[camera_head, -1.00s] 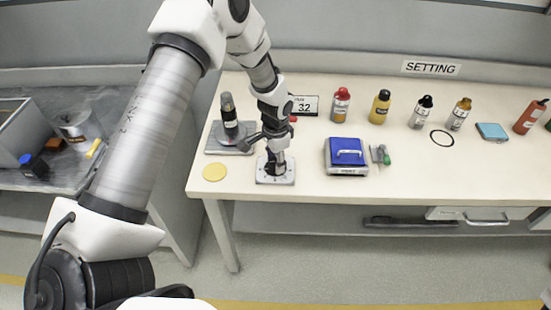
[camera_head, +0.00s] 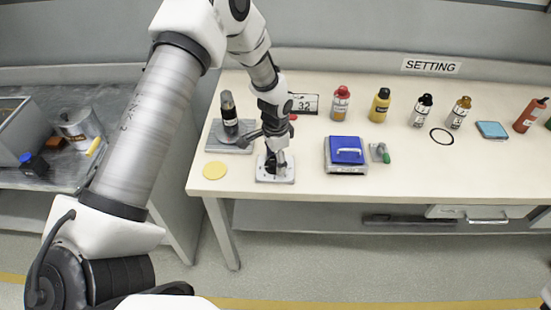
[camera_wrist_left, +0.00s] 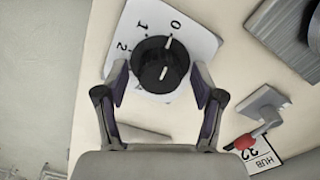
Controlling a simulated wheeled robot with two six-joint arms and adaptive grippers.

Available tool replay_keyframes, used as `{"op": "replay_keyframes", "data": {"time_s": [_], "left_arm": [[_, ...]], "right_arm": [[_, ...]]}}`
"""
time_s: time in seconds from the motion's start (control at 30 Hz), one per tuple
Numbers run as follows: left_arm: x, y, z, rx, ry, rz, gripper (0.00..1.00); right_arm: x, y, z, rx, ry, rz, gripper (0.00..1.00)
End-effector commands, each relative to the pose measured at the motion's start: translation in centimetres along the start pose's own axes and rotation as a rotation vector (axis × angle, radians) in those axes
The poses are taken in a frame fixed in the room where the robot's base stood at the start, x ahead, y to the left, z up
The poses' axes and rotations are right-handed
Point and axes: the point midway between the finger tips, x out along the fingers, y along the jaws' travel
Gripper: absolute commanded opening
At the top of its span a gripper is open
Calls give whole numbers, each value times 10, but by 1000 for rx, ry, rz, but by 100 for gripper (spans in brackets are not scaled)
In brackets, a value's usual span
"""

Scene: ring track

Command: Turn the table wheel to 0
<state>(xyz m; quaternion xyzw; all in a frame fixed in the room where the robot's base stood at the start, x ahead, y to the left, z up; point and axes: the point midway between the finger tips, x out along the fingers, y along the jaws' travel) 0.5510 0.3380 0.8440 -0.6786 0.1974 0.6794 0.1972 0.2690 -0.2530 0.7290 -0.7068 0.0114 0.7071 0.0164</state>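The table wheel is a black round knob (camera_wrist_left: 160,68) with a white pointer line, on a white plate (camera_wrist_left: 205,42) with printed numbers. The line points up and slightly right, at or close to the 0. The plate (camera_head: 289,180) lies near the table's front left edge in the head view. My left gripper (camera_head: 276,163) is over the plate and hides most of the knob there. In the left wrist view its fingers (camera_wrist_left: 160,80) are spread on both sides of the knob, with visible gaps.
A yellow disc (camera_head: 215,170) lies front left. A blue-topped box (camera_head: 346,152) stands to the right. Behind is a "32" sign (camera_head: 304,104). Several bottles line the back.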

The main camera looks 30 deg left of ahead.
Motion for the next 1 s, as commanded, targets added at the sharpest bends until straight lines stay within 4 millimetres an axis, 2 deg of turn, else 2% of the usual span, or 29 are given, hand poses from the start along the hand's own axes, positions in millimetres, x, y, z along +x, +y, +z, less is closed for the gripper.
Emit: {"op": "replay_keyframes", "data": {"time_s": [0.17,0.27,0.5,0.67,0.8,1.0], "left_arm": [[-5,0,0,-1,1,-1,68],[-20,0,-1,-1,3,-1,68],[-81,-1,-1,0,4,-2,68],[-111,0,-1,0,2,-1,68],[-120,0,0,0,0,0,68],[-120,0,0,0,0,0,68]], "right_arm": [[0,0,0,0,0,0,77],[0,0,0,0,0,0,77],[0,0,0,0,0,0,77],[0,0,0,0,0,0,77],[0,0,0,0,0,0,77],[0,0,0,0,0,0,77]]}}
